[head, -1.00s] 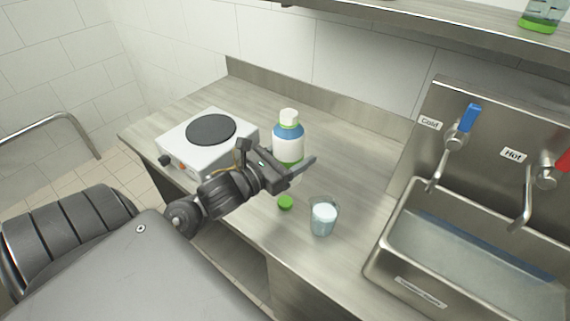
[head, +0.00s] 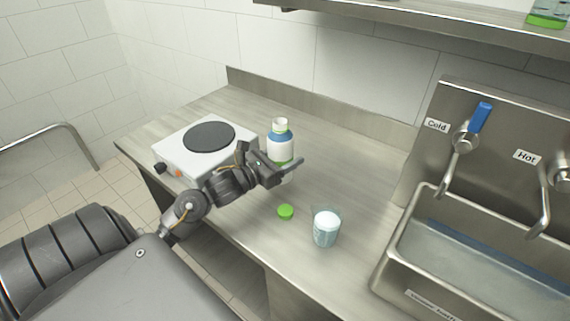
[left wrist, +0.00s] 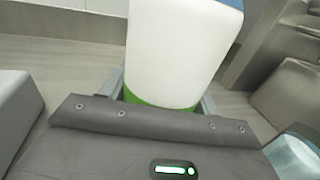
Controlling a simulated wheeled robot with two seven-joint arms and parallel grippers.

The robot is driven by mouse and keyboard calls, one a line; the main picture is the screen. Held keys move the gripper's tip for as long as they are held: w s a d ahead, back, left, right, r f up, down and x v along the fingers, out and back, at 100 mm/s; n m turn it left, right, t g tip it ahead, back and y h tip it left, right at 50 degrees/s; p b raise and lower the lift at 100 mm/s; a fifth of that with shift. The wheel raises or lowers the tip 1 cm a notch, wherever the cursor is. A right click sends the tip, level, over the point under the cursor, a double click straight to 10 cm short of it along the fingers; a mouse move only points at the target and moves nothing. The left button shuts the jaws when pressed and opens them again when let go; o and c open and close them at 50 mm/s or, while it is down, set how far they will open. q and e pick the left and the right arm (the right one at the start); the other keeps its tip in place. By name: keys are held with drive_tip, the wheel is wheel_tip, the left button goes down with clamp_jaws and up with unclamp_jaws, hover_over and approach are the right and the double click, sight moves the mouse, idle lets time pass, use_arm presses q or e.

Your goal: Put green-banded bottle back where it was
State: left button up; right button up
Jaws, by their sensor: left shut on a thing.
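The green-banded bottle (head: 281,148) is white with a blue shoulder, a pale neck and a green band low down. It stands upright or nearly so over the counter, right of the hot plate. My left gripper (head: 284,169) is shut on its lower part. In the left wrist view the white bottle body (left wrist: 180,45) rises between the fingers, with the green band near their level. Its base is hidden, so I cannot tell whether it touches the counter. My right gripper is not in view.
A white hot plate (head: 188,160) with a dark disc is left of the bottle. A green cap (head: 285,212) and a clear cup (head: 325,232) with white contents are on the counter's front part. A sink (head: 480,260) is at right. The counter (head: 345,150) behind the cup is clear.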

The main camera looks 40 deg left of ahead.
use_arm(q)
wheel_tip(320, 180, down, 3)
drive_tip(key=shift+w+a+p, duration=0.1)
drive_tip(key=shift+a+p, duration=0.05)
drive_tip(key=shift+p, duration=0.4)
drive_tip(key=shift+f, duration=0.1)
drive_tip(key=shift+f, duration=0.1)
drive_tip(key=shift+f+b, duration=0.15)
drive_tip(key=shift+b, duration=0.15)
drive_tip(key=o, duration=1.4)
drive_tip(key=shift+c, duration=0.2)
